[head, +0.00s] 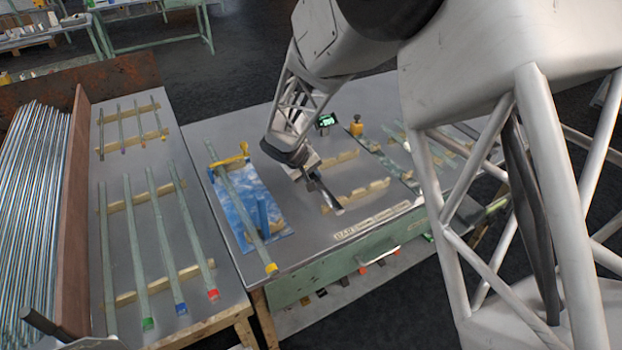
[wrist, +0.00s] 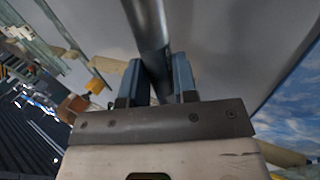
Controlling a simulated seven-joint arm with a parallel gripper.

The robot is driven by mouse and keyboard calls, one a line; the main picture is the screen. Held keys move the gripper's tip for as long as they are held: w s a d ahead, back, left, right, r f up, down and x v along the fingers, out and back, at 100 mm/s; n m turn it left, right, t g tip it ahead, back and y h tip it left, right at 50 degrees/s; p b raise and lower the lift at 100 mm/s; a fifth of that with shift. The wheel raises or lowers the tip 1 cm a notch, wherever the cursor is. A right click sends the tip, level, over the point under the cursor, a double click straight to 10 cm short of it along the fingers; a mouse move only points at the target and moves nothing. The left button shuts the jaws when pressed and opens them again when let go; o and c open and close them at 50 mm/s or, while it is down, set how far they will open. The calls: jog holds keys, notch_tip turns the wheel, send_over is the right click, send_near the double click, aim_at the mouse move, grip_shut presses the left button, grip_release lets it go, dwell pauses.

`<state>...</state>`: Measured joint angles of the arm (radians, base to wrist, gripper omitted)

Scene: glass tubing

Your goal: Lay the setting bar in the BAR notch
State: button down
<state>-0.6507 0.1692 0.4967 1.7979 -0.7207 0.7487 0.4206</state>
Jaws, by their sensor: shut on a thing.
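My gripper (head: 311,176) is over the middle of the workbench and is shut on the setting bar (head: 326,196), a dark grey metal bar. In the wrist view the bar (wrist: 150,32) runs away from between the blue fingers of my gripper (wrist: 160,82). In the head view its near end slopes down toward the front, close by the front wooden notched rail (head: 366,192). A second wooden rail (head: 341,159) lies behind. Lettered label strips (head: 372,222) lie along the front edge, too small to read surely. I cannot tell whether the bar touches a notch.
A green tube with a yellow end (head: 270,268) lies across a blue sky-patterned mat (head: 280,226) left of my gripper. More tubes lie on rails on the left table (head: 118,178).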

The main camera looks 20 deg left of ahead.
jog(key=shift+f, duration=0.55)
jog(key=shift+f, duration=0.6)
jog(key=c, duration=0.9)
grip_release()
jog(key=shift+r, duration=0.65)
jog(key=v, duration=1.2)
jog(key=shift+d, duration=0.1)
